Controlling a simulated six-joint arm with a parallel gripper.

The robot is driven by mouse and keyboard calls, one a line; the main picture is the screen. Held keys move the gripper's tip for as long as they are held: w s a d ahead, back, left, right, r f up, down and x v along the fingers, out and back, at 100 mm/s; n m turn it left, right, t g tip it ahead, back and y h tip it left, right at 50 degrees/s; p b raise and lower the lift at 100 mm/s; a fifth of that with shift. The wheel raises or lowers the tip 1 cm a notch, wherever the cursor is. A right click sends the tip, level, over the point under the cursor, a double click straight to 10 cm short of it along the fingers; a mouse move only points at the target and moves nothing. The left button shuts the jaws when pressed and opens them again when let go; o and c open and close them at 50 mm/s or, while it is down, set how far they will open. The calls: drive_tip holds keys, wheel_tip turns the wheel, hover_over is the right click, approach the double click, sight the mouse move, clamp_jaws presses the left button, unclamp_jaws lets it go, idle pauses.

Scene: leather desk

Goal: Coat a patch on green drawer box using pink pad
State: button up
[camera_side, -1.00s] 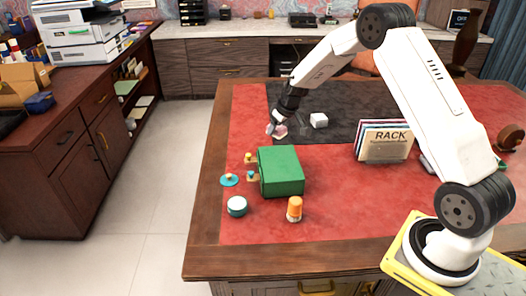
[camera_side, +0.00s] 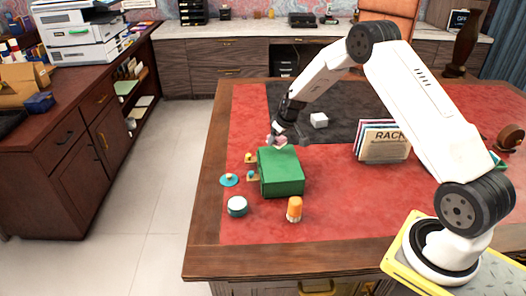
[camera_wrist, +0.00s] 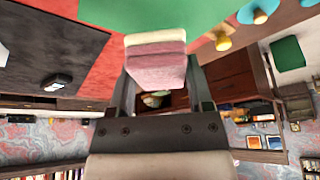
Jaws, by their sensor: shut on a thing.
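The green drawer box (camera_side: 282,174) stands on the red part of the desk; its top fills the upper middle of the wrist view (camera_wrist: 150,14). Two small drawers with knobs (camera_side: 251,176) stick out of its left side. My gripper (camera_side: 279,141) is shut on the pink pad (camera_wrist: 156,72), at the far edge of the box top. The pad's cream-coloured end (camera_wrist: 155,38) faces the green surface. Whether it touches the box cannot be told. No coated patch can be made out on the box.
A white block (camera_side: 319,120) is on the dark mat (camera_side: 345,124). A book rack (camera_side: 384,142) stands to the right.

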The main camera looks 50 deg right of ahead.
sight(281, 171)
wheel_tip(281, 171, down, 4)
drive_tip(key=shift+r, duration=0.2)
drive_tip(key=shift+s+a, duration=1.85)
drive_tip(key=shift+s, duration=0.3)
drive_tip(key=shift+s+a, duration=1.85)
drive_tip(key=shift+s, duration=0.3)
drive_tip(key=shift+w+d, duration=1.9)
drive_tip(key=shift+w, duration=0.3)
drive_tip(key=shift+w+d, duration=1.85)
drive_tip(key=shift+w, duration=0.3)
drive_tip(key=shift+s+d, duration=0.3)
drive_tip(key=shift+s, duration=0.05)
drive_tip(key=shift+s+a, duration=1.9)
drive_tip(key=shift+s, duration=0.25)
drive_tip(key=shift+s+a, duration=1.85)
drive_tip(key=shift+s, duration=0.25)
drive_tip(key=shift+w+d, duration=1.9)
drive_tip(key=shift+w, duration=0.3)
drive_tip(key=shift+w+d, duration=1.9)
drive_tip(key=shift+w, duration=0.3)
drive_tip(key=shift+s+a+r, duration=0.1)
drive_tip(key=shift+r, duration=3.9)
